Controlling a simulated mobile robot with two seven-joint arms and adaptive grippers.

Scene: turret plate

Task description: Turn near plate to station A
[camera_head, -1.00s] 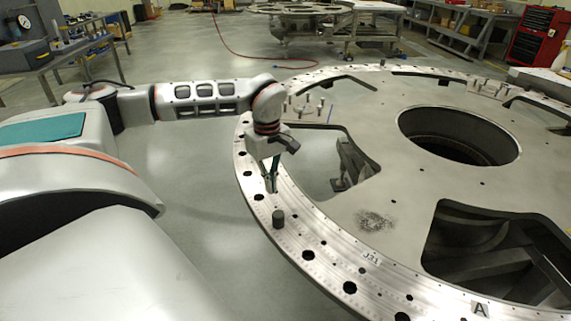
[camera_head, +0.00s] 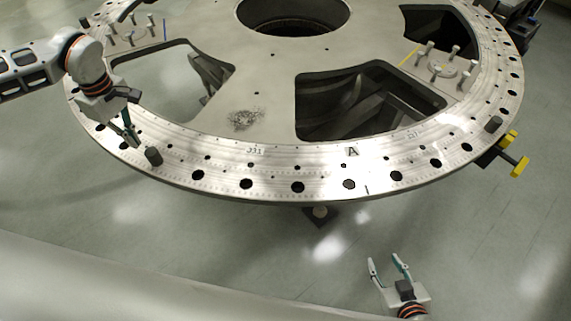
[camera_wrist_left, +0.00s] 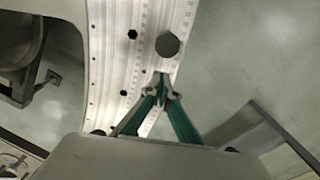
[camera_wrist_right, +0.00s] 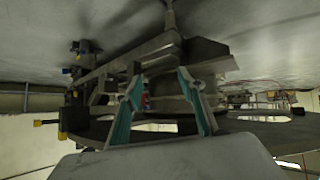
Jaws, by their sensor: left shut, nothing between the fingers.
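The near plate (camera_head: 275,92) is a large round metal turret plate with a ring of holes, large cutouts and a central opening. The letter A (camera_head: 351,152) is marked on its near rim. A dark upright peg (camera_head: 153,157) stands on the rim at the left; it also shows in the left wrist view (camera_wrist_left: 167,45). My left gripper (camera_head: 134,141) is shut and empty, just left of that peg and apart from it. Its fingertips meet short of the peg in the left wrist view (camera_wrist_left: 161,82). My right gripper (camera_head: 388,262) is open and empty, in front of the plate and off its rim.
A second dark peg (camera_head: 495,123) stands on the right rim, beside a yellow-ended fixture (camera_head: 514,154) at the plate's edge. Clusters of posts (camera_head: 437,66) rise from the plate. A dark bracket (camera_head: 320,214) sits under the near rim. The floor in front is clear.

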